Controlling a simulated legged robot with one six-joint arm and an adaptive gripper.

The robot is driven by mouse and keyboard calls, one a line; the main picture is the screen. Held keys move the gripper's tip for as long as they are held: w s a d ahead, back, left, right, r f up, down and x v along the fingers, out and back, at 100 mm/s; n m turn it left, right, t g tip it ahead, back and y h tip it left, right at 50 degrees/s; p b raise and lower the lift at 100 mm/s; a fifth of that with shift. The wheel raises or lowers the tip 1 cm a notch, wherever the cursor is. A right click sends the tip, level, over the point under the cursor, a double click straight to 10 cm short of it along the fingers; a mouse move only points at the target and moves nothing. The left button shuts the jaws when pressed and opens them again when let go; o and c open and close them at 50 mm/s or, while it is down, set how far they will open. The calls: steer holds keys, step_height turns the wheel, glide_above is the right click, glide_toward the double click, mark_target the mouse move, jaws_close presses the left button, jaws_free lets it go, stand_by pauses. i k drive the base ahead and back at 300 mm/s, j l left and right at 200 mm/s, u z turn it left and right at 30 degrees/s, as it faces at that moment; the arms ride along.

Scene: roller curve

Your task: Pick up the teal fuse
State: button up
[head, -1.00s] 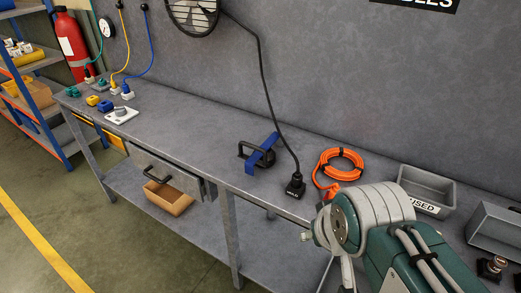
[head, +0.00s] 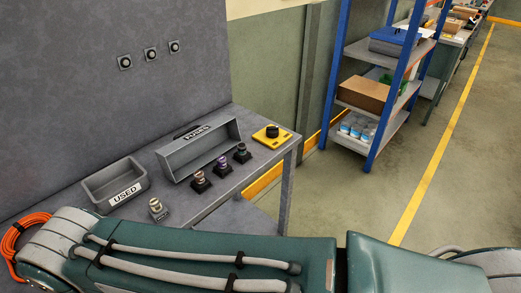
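The teal fuse (head: 242,153), small and dark green-teal on a black base, stands upright at the right end of a short row on the workbench. A purple fuse (head: 222,166) and a copper-coloured fuse (head: 199,180) stand to its left, each on a black base. The row is in front of a long grey bin labelled FUSES (head: 200,148). My gripper is not in view; only green and grey links of my arm cross the bottom of the picture.
A grey USED bin (head: 117,183) is left of the FUSES bin. A small pale metallic piece (head: 157,208) is near the front edge. A yellow block with a black knob (head: 272,135) is at the bench's right end. A blue shelf rack (head: 376,95) stands beyond; floor right is clear.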

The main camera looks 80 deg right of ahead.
mark_target(242, 148)
steer(key=z, duration=2.45)
steer(key=u, duration=1.3)
steer(key=z, duration=1.3)
steer(key=i+l+u, duration=0.1)
steer(key=l, duration=0.25)
steer(key=i+l+u, duration=0.1)
steer(key=i+l, duration=0.15)
steer(key=i+l+u, duration=0.1)
steer(key=l, duration=0.4)
steer(key=i, duration=0.05)
